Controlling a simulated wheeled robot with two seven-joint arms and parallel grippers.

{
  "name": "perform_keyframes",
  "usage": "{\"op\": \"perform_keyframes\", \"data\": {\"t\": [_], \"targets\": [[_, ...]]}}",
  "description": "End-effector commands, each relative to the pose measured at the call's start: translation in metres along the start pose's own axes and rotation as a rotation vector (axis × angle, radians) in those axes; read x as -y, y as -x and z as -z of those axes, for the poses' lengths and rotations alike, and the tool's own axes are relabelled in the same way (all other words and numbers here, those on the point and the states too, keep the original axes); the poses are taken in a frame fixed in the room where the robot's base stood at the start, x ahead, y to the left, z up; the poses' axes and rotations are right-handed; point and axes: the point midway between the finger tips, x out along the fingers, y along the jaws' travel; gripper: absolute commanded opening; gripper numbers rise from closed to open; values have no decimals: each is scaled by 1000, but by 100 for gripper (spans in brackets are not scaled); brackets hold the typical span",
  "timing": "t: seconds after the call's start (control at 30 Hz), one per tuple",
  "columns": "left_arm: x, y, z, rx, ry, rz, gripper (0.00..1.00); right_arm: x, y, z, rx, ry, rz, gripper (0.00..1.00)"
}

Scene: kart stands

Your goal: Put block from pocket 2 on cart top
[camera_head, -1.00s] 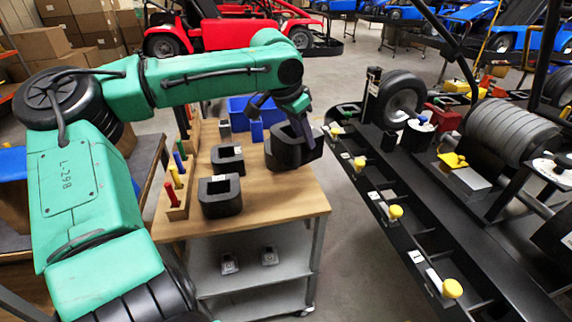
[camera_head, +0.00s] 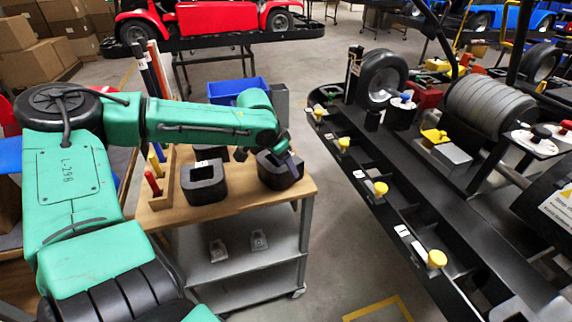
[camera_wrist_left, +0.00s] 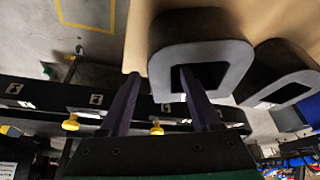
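A black hollow block (camera_head: 272,180) appears to rest on the wooden cart top (camera_head: 240,205), near its right edge. My left gripper (camera_head: 290,158) is at this block. In the left wrist view, the fingers (camera_wrist_left: 158,85) are spread around one wall of the block (camera_wrist_left: 235,65), one finger outside and one in the hole. A gap shows between the outer finger and the wall. The black kart side with pockets (camera_head: 352,165) stands right of the cart; I cannot tell which pocket is 2 in the head view. My right gripper is not in view.
Two more black blocks stand on the cart top, one at the front (camera_head: 204,192) and one behind it. Coloured handles (camera_head: 152,182) line its left side, and a blue bin (camera_head: 236,88) is at the back. Yellow knobs (camera_head: 380,188) stick out along the kart side.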

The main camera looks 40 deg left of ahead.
Motion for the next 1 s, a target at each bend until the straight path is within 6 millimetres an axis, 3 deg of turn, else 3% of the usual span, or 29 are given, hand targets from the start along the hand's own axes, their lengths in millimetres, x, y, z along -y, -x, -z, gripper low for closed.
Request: {"op": "perform_keyframes", "data": {"t": [0.23,0.37,0.67,1.0], "targets": [[0,2,1,-2,0,0,63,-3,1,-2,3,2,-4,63],[0,12,2,-6,1,0,63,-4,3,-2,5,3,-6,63],[-1,68,4,-13,0,-5,63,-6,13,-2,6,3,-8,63],[0,115,1,-6,-1,-1,63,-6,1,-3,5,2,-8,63]]}}
